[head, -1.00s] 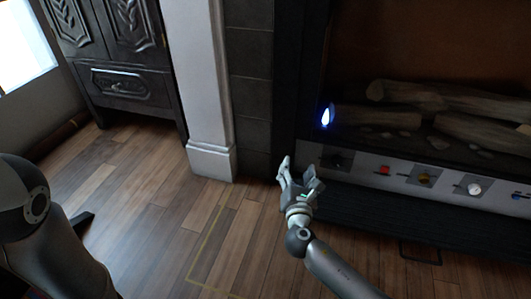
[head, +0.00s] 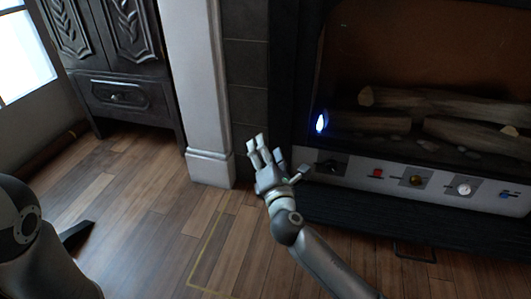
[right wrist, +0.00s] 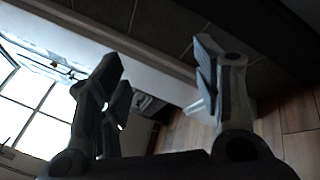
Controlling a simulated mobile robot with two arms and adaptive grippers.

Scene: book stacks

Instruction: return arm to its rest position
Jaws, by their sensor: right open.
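My right arm (head: 312,252) comes in from the bottom right in the head view. Its gripper (head: 276,158) is open and empty, with its fingers spread in front of the dark tiles and the fireplace's left edge. In the right wrist view the open gripper (right wrist: 160,90) shows a wide gap between its fingers, with nothing held. Part of my left arm (head: 45,245) shows at the lower left of the head view; its gripper is out of frame.
A fireplace (head: 420,205) with logs (head: 430,100), a small blue flame (head: 321,122) and a control panel with knobs (head: 464,188) stands on the right. A white pillar (head: 203,90) and dark carved cabinet (head: 115,95) stand left. The wooden floor (head: 150,215) is clear.

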